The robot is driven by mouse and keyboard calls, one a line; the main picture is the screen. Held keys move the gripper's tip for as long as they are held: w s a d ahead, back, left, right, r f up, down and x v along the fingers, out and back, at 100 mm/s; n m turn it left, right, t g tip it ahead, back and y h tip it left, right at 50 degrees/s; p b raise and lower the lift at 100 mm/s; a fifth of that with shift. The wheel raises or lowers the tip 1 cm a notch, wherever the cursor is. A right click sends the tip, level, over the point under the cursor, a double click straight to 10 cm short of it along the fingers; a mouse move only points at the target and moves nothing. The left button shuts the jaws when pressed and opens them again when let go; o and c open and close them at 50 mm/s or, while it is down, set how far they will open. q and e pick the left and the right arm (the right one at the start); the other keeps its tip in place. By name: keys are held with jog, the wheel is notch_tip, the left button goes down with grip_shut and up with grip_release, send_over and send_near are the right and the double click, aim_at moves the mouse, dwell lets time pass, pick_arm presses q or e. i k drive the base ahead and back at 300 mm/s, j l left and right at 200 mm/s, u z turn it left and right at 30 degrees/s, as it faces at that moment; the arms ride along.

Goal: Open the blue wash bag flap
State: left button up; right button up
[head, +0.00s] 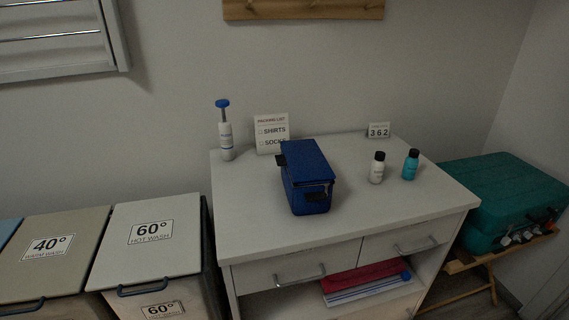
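The blue wash bag (308,197) stands on the white dresser top (410,205), near its middle. Its blue flap (305,160) lies over the top and looks closed. A dark tab (281,160) sticks out at the bag's left side, and a dark strip with a light edge runs across the front just below the flap. The inside of the bag is hidden. Neither of my grippers shows in the head view.
A white pump bottle (226,140) and a packing list card (265,140) stand behind left. White (377,170) and teal (410,166) bottles stand right of the bag. Lidded laundry bins (150,215) are left; a teal suitcase (500,185) is right. The dresser's front top is clear.

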aim_at(304, 159)
jog(key=i+j+u, duration=0.1)
jog(key=j+u, duration=0.25)
jog(key=j, duration=0.95)
